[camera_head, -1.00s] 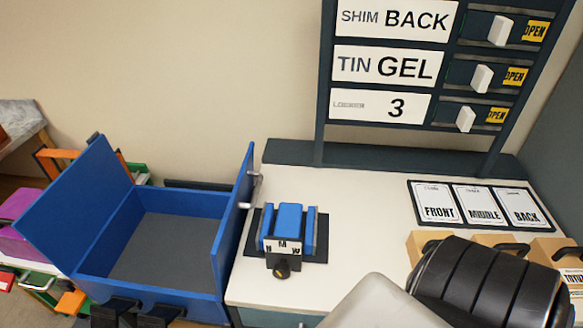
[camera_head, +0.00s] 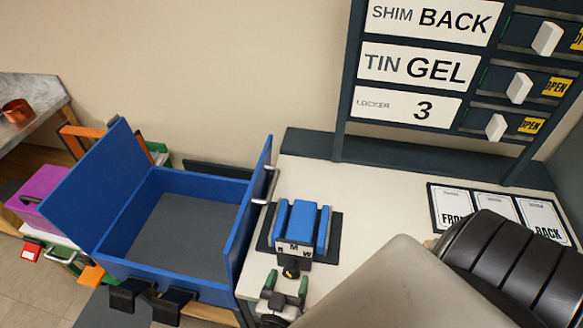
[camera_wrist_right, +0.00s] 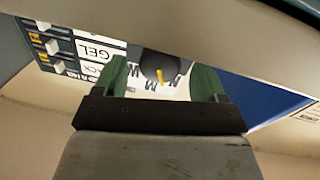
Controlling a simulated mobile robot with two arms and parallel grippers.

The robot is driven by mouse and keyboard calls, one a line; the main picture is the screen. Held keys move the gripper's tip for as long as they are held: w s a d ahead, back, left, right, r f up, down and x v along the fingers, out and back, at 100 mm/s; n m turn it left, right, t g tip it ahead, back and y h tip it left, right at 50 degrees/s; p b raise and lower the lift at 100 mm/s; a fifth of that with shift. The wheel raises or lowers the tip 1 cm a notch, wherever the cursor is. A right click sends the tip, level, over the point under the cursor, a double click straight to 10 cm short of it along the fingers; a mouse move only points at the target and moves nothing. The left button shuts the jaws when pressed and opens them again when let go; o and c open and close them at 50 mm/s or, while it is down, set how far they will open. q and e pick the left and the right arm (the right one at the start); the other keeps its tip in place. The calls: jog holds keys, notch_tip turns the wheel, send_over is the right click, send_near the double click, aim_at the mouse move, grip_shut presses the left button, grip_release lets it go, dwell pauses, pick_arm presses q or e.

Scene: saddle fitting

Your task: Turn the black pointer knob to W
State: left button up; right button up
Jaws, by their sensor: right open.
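The black pointer knob (camera_head: 291,268) sits on the front of a blue fixture (camera_head: 300,225), below a white letter plate (camera_head: 294,250) with N, M and W from left to right. My right gripper (camera_head: 287,285) is open, its green fingertips just in front of and below the knob in the head view. In the right wrist view the knob (camera_wrist_right: 155,67) shows between the open green fingers (camera_wrist_right: 160,83), apart from both. Its yellow pointer mark runs roughly downward there; I cannot tell surely which letter it faces. My left gripper is not in view.
A blue open box (camera_head: 180,270) stands left of the fixture, with a raised side and a metal handle (camera_head: 265,185) close to it. A labelled rack (camera_head: 345,130) stands behind. A card board (camera_head: 436,208) lies right on the white bench (camera_head: 345,255).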

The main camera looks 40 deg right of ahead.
jog(key=shift+x, duration=1.4)
jog(key=shift+c, duration=0.4)
jog(key=c, duration=0.8)
jog(key=shift+c, duration=0.2)
jog(key=m, duration=0.3)
jog(key=shift+m, duration=0.3)
jog(key=shift+m+y, duration=0.4)
jog(key=shift+m, duration=1.1)
